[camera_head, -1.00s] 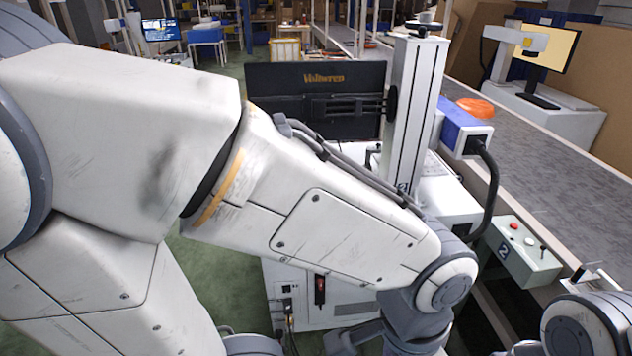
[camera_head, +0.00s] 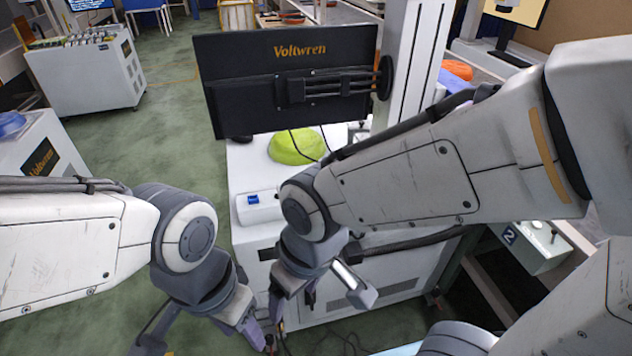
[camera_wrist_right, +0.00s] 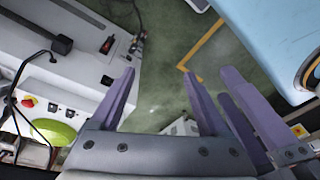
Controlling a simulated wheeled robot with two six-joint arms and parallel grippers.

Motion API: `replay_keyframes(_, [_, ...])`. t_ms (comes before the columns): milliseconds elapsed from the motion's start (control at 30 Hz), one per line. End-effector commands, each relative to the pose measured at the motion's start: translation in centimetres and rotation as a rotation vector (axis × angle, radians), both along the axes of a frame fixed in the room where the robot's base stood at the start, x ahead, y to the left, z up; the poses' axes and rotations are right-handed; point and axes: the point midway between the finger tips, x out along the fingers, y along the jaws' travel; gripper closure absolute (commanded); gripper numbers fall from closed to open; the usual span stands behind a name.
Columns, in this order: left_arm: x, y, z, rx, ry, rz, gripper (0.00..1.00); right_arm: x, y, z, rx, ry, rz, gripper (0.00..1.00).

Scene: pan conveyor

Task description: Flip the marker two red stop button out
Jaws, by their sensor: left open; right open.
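A grey control box (camera_head: 535,250) with a "2" label stands low at the right in the head view. One pale knob shows on its top, but no red button shows there; my right arm covers part of the box. My right gripper (camera_head: 318,298) is open and empty in front of the white cabinet, well left of the box. In the right wrist view its fingers (camera_wrist_right: 160,75) are apart with floor between them. My left gripper (camera_head: 205,342) is open, low at left centre, partly cut off.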

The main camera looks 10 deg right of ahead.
Motion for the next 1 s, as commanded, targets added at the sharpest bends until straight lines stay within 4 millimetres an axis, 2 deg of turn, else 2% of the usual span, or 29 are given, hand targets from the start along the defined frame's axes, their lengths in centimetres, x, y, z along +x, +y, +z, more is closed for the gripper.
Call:
replay_keyframes(33, [0.0, 0.0, -2.2, 0.001, 0.001, 0.0, 0.5, 2.3, 0.3, -2.8, 0.026, -0.048, -0.045, 0.21])
replay_keyframes(167, [0.0, 0.0, -5.7, 0.001, 0.001, 0.0, 0.5, 9.8, 0.6, -7.4, 0.117, -0.239, -0.174, 0.21])
replay_keyframes(200, [0.0, 0.0, -6.7, 0.001, 0.001, 0.0, 0.5, 12.3, 0.3, -8.6, 0.144, -0.308, -0.215, 0.21])
replay_keyframes(267, [0.0, 0.0, -8.2, 0.001, 0.001, 0.0, 0.5, 15.7, -0.6, -10.2, 0.18, -0.411, -0.274, 0.21])
replay_keyframes(300, [0.0, 0.0, -9.2, 0.001, 0.001, 0.0, 0.5, 18.0, -1.5, -11.2, 0.193, -0.484, -0.316, 0.21])
replay_keyframes(400, [0.0, 0.0, -11.7, 0.001, 0.001, 0.0, 0.5, 22.8, -4.4, -13.3, 0.23, -0.667, -0.411, 0.21])
replay_keyframes(500, [0.0, 0.0, -14.2, 0.001, 0.001, 0.0, 0.5, 26.6, -8.1, -15.0, 0.249, -0.855, -0.495, 0.21])
replay_keyframes(633, [0.0, 0.0, -16.9, 0.001, 0.001, 0.0, 0.5, 29.4, -13.0, -16.3, 0.254, -1.083, -0.578, 0.21])
replay_keyframes(700, [0.0, 0.0, -18.0, 0.001, 0.001, 0.0, 0.5, 30.1, -15.3, -16.7, 0.249, -1.186, -0.61, 0.21])
replay_keyframes(800, [0.0, 0.0, -19.0, 0.001, 0.001, 0.0, 0.5, 30.4, -17.7, -16.9, 0.24, -1.299, -0.637, 0.21])
replay_keyframes(1000, [0.0, 0.0, -19.6, 0.0, 0.0, 0.0, 0.5, 30.5, -19.8, -16.5, 0.231, -1.406, -0.657, 0.21])
